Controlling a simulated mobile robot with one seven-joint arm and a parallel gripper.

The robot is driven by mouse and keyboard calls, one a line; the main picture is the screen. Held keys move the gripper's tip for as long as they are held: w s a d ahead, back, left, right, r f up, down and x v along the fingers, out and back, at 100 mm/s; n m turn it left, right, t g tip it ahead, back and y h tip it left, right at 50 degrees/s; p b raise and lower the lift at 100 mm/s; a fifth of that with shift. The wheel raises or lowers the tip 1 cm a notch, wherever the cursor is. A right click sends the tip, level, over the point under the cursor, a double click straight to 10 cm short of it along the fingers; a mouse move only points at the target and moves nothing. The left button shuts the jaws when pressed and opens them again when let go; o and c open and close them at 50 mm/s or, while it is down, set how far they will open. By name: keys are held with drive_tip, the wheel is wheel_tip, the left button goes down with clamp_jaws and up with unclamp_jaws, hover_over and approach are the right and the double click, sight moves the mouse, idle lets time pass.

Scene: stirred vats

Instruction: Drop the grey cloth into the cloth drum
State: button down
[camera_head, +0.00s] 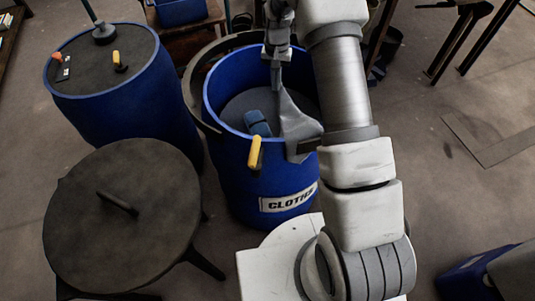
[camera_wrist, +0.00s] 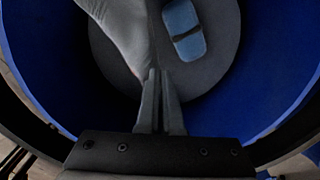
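The cloth drum (camera_head: 235,185) is a blue open drum with a white label reading "CLOTH…", part of it hidden by my arm. My gripper (camera_head: 277,72) points down over its open mouth. In the wrist view, the closed fingers (camera_wrist: 158,82) pinch the grey cloth (camera_wrist: 127,30), with the blue drum wall (camera_wrist: 270,85) around and the grey drum floor (camera_wrist: 110,55) below.
A blue item with a dark band (camera_wrist: 184,28) lies inside the drum. A yellow-handled tool (camera_head: 255,152) is at the drum's near rim. A closed blue drum (camera_head: 125,110) stands left. A round dark lid-like top with a handle (camera_head: 90,215) is front left. Floor at right is partly clear.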

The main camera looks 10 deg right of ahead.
drive_tip(key=shift+f, duration=0.1)
unclamp_jaws()
idle(0.9)
wheel_tip(320, 180, up, 6)
drive_tip(key=p, duration=0.3)
drive_tip(key=shift+f, duration=0.25)
drive_tip(key=shift+r, duration=0.1)
wheel_tip(320, 180, up, 17)
drive_tip(key=p, duration=0.1)
drive_tip(key=shift+r, duration=0.15)
idle(0.3)
idle(0.4)
